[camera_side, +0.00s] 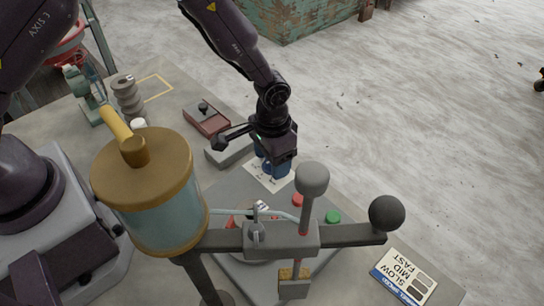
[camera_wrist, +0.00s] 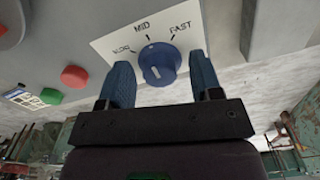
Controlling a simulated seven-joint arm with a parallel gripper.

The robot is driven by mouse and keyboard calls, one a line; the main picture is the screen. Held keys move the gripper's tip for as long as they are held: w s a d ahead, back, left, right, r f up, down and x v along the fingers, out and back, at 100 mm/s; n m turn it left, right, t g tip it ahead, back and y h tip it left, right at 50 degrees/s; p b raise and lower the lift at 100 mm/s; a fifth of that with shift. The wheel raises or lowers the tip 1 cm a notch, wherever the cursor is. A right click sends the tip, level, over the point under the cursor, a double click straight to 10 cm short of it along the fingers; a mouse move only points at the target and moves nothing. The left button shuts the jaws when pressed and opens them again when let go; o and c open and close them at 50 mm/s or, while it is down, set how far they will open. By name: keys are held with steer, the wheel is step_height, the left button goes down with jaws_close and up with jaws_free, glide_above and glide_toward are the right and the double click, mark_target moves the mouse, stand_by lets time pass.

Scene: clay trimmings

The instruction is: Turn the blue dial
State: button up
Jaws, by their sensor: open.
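The blue dial (camera_wrist: 158,66) sits on a white label plate (camera_wrist: 108,47) marked SLOW, MID and FAST in the wrist view. The white mark on the dial's edge points near MID. My gripper (camera_wrist: 163,75) is open, with one blue finger on each side of the dial. In the side view my gripper (camera_side: 274,170) is over the white plate (camera_side: 262,185) and hides most of the dial.
A red button (camera_side: 298,200) and a green button (camera_side: 333,217) are beside the plate on the grey panel. A lever with a dark ball (camera_side: 387,213) and a brass-topped cylinder (camera_side: 150,190) stand in front. A SLOW MID FAST card (camera_side: 405,277) lies at right.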

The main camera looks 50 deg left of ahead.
step_height(320, 180, up, 13)
stand_by(0.5)
